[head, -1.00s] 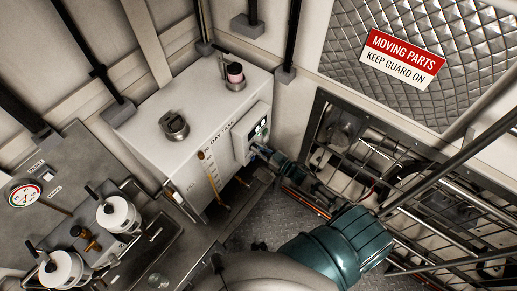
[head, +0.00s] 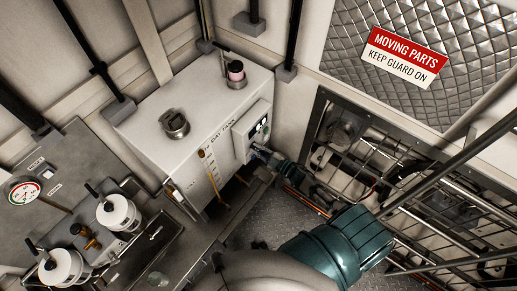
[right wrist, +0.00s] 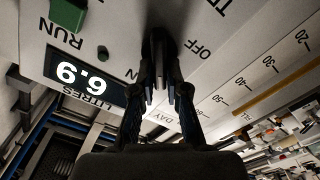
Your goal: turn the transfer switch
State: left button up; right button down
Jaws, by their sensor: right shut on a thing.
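The white control panel (head: 243,146) is on the front of the white day tank (head: 165,95). My right gripper (head: 257,149) is at the panel's lower edge, small and dark in the head view. In the right wrist view my right gripper (right wrist: 160,82) has its two fingers closed together on the dark switch knob (right wrist: 157,42). The fingers hide part of the knob, so its exact pointing is hard to tell. Labels RUN and OFF lie on either side of it, upside down. My left gripper is not in view.
A lit litres display (right wrist: 82,76) and a green button (right wrist: 67,14) are beside the knob. A sight gauge (head: 210,172) runs down the tank front. A barred guard (head: 370,150) stands right of the tank. White-capped fittings (head: 118,213) are at lower left.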

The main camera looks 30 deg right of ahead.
jog(key=n+b, duration=0.1)
jog(key=n, duration=0.2)
jog(key=f+n+b, duration=0.1)
jog(key=n, duration=0.2)
jog(key=n+b, duration=0.1)
jog(key=n, duration=0.3)
jog(key=shift+s+a+f, duration=0.15)
jog(key=shift+a+f, duration=0.1)
jog(key=shift+a, duration=0.05)
jog(key=shift+b, duration=0.3)
jog(key=c, duration=1.3)
grip_release()
jog(key=shift+o, duration=0.6)
jog(key=v, duration=1.2)
jog(key=shift+f, duration=0.1)
